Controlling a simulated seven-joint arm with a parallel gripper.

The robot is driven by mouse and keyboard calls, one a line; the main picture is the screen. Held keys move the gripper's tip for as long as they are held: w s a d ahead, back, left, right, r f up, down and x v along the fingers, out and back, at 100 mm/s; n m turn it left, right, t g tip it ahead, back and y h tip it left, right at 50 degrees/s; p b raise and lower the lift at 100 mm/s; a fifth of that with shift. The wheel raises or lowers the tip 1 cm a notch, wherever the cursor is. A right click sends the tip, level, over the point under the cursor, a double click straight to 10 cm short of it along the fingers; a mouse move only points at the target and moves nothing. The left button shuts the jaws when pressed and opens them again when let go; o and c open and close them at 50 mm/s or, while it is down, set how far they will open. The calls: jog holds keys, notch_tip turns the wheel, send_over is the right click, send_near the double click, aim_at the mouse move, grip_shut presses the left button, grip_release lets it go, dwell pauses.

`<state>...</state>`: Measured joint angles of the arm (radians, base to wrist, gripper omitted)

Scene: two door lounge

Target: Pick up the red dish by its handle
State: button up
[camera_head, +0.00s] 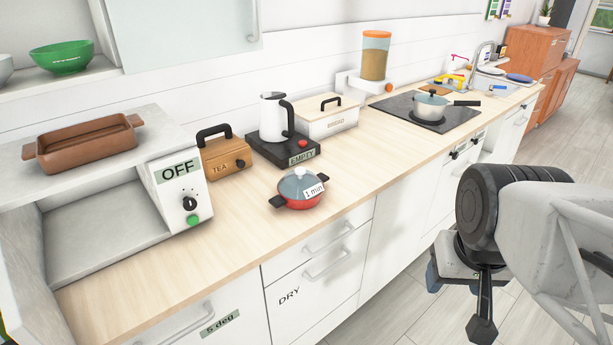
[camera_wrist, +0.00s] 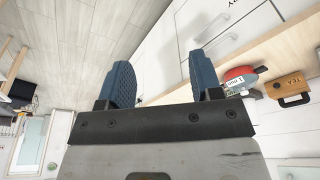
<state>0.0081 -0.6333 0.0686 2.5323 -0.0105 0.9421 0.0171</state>
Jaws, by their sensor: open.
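The red dish (camera_head: 298,203) is a low round pot with a glass lid, two dark side handles and a "1 min" label. It stands on the wooden counter in front of the kettle. In the wrist view the red dish (camera_wrist: 238,73) shows at the right, beyond the right finger. My gripper (camera_wrist: 161,80) is open, with two blue fingers spread and nothing between them. In the head view it hangs over the floor in front of the cabinets, to the right of the dish and apart from it.
Behind the dish stand a tea box (camera_head: 227,157), a kettle (camera_head: 275,118) on its base and a bread box (camera_head: 328,117). A brown baking dish (camera_head: 88,147) sits on the oven at left. A pan (camera_head: 431,107) stands on the hob. Counter around the dish is clear.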

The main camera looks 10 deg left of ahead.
jog(key=shift+o, duration=0.2)
jog(key=o, duration=0.7)
jog(key=shift+o, duration=0.2)
